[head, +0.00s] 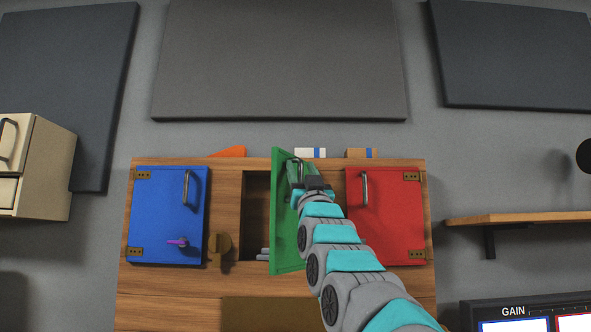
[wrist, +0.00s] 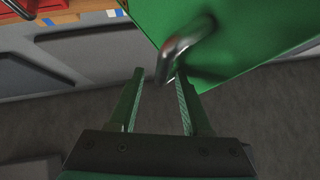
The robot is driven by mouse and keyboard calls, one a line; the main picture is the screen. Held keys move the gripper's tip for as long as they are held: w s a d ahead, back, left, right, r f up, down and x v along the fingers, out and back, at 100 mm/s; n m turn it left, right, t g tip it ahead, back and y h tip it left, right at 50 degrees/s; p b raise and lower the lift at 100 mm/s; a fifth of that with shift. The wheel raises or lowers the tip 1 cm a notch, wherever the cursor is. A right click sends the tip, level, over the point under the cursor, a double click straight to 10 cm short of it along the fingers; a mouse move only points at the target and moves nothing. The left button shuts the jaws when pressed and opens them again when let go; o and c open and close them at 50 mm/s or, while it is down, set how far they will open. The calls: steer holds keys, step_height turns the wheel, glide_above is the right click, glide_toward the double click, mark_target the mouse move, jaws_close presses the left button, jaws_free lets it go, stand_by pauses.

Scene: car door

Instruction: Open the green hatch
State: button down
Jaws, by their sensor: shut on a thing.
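The green hatch (head: 283,215) stands swung out from the wooden cabinet (head: 230,180), with the dark compartment (head: 257,200) showing to its left. Its metal handle (head: 296,165) is near the top of the panel. My gripper (head: 303,182) is at this handle, and my arm hides the hatch's right part. In the wrist view, the green panel (wrist: 235,35) fills the upper right. The handle (wrist: 178,50) reaches between the fingertips of my gripper (wrist: 160,75), close to the right finger.
A red hatch (head: 385,220) is shut at the right, close to my arm. A brown latch (head: 220,245) sits left of the opening. A wooden shelf (head: 520,217) juts out at right.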

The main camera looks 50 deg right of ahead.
steer(key=shift+s+d+r+m+g+h, duration=0.15)
steer(key=shift+s+d+r+m+h, duration=0.1)
steer(key=shift+s+r+h, duration=0.25)
steer(key=shift+s+d+r+m+g+h, duration=0.2)
steer(key=shift+s+r, duration=0.1)
steer(key=shift+s, duration=0.25)
steer(key=c, duration=0.7)
jaws_free()
steer(key=shift+s+d+f, duration=0.1)
steer(key=shift+s+d, duration=0.1)
steer(key=shift+d, duration=0.3)
steer(key=shift+f, duration=0.1)
steer(key=shift+s+f+b, duration=0.25)
steer(key=shift+f+b, duration=0.15)
steer(key=shift+f, duration=0.05)
steer(key=shift+c, duration=0.7)
steer(key=s+f+b, duration=0.4)
steer(key=f, duration=0.2)
steer(key=shift+s+f+y, duration=0.25)
steer(key=shift+f+y, duration=0.05)
steer(key=shift+f, duration=0.05)
steer(key=shift+n+b, duration=0.25)
steer(key=shift+b, duration=0.2)
